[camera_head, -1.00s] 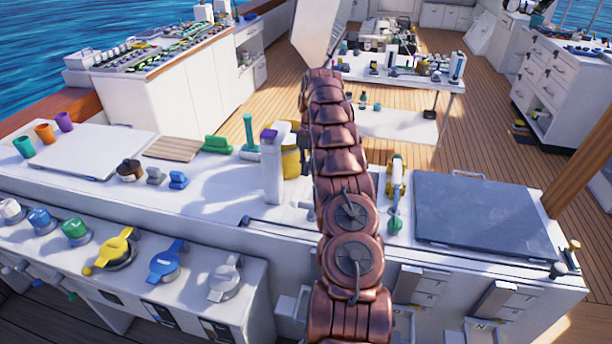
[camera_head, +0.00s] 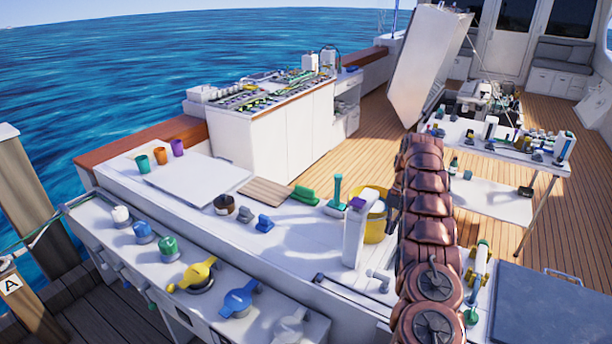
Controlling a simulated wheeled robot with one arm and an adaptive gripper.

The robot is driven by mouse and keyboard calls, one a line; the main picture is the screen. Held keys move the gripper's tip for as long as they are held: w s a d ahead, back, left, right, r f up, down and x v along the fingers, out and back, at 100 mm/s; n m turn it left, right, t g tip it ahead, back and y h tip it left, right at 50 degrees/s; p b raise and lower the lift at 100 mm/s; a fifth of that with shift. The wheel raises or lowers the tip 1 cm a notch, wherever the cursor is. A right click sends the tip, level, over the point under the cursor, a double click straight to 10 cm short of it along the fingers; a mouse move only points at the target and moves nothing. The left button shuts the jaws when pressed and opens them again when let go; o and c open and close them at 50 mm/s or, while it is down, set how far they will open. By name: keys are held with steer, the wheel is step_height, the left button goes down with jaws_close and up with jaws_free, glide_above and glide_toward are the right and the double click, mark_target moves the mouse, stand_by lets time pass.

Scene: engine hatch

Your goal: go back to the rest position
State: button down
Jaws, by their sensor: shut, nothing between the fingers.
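My copper-coloured segmented arm (camera_head: 428,225) rises from the bottom edge, right of the middle, over the white counter. Its upper end stands in front of the deck and the left end of the far table. I cannot make out my gripper in this view; the arm's own links may hide it. I see nothing carried by the arm.
Close left of the arm stand a yellow bucket (camera_head: 376,226) and a white bottle (camera_head: 354,238). A yellow-and-white tool (camera_head: 480,265) and a dark panel (camera_head: 553,308) lie right of it. Behind are a table (camera_head: 500,150) and a raised white hatch lid (camera_head: 425,65).

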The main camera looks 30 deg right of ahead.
steer(key=s+a+r+m+h, duration=0.1)
steer(key=s+a+r+m, duration=0.1)
steer(key=a+r+m, duration=0.5)
steer(key=s+a+r+m+h+b, duration=0.1)
steer(key=s+a+r+m, duration=0.3)
steer(key=a, duration=0.7)
steer(key=s+a+r+m, duration=0.1)
steer(key=a+r+m, duration=0.1)
steer(key=a+r, duration=0.6)
steer(key=s+a+f+m, duration=0.1)
steer(key=s+a+m, duration=0.2)
steer(key=s+a, duration=0.3)
steer(key=s+a+f+m, duration=0.2)
steer(key=s+a, duration=0.4)
steer(key=s, duration=0.6)
steer(key=s+a+f+m+h, duration=0.1)
steer(key=s+a+m, duration=0.3)
steer(key=s, duration=0.6)
steer(key=shift+a+f+m+b, duration=0.35)
steer(key=shift+a+m+b, duration=0.1)
steer(key=shift+a, duration=0.65)
steer(key=shift+s, duration=0.1)
